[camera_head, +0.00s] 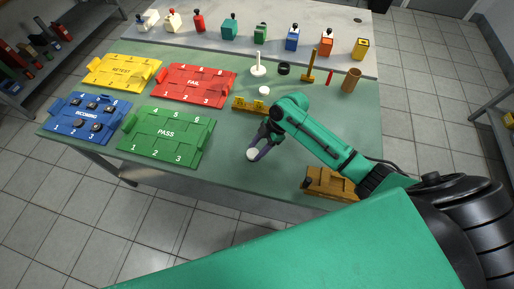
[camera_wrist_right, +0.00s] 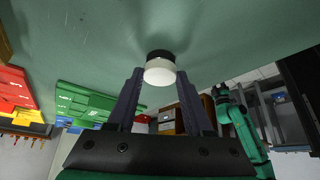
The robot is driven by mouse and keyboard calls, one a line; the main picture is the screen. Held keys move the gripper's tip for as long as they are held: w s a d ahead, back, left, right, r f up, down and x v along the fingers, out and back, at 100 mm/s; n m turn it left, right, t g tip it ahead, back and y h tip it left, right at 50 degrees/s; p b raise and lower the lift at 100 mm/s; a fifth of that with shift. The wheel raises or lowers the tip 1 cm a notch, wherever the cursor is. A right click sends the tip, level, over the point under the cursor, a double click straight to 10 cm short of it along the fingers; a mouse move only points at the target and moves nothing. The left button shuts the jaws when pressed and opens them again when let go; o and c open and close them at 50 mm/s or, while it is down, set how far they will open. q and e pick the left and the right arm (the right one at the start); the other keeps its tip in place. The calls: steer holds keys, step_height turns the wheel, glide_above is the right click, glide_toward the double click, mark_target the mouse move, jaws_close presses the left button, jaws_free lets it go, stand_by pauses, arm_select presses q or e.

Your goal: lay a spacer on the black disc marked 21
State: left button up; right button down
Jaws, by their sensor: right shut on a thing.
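My right gripper (camera_head: 256,150) is low over the front part of the green table. It is shut on a white round spacer (camera_wrist_right: 160,74). The spacer also shows at the fingertips in the head view (camera_head: 252,155). In the right wrist view a black disc (camera_wrist_right: 159,54) is against the table directly behind the spacer and lined up with it. I cannot tell whether the two touch. No number is readable on the disc. The fingers and spacer hide the disc in the head view. My left gripper does not show.
The blue INCOMING tray (camera_head: 72,128) holds several dark discs. The green PASS (camera_head: 165,148), red FAIL (camera_head: 193,97) and yellow RETEST (camera_head: 118,85) trays lie left. A white disc (camera_head: 264,90), yellow rack (camera_head: 249,103), white post (camera_head: 258,62) and black ring (camera_head: 284,68) stand behind. A brown block (camera_head: 325,184) is right.

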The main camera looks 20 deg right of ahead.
steer(key=shift+f, duration=0.1)
steer(key=shift+c, duration=1.1)
jaws_free()
steer(key=c, duration=0.5)
step_height(320, 180, up, 5)
steer(key=p, duration=0.4)
steer(key=shift+f+p, duration=0.15)
steer(key=shift+p, duration=0.15)
steer(key=shift+f, duration=0.1)
steer(key=o, duration=0.5)
steer(key=shift+o, duration=0.2)
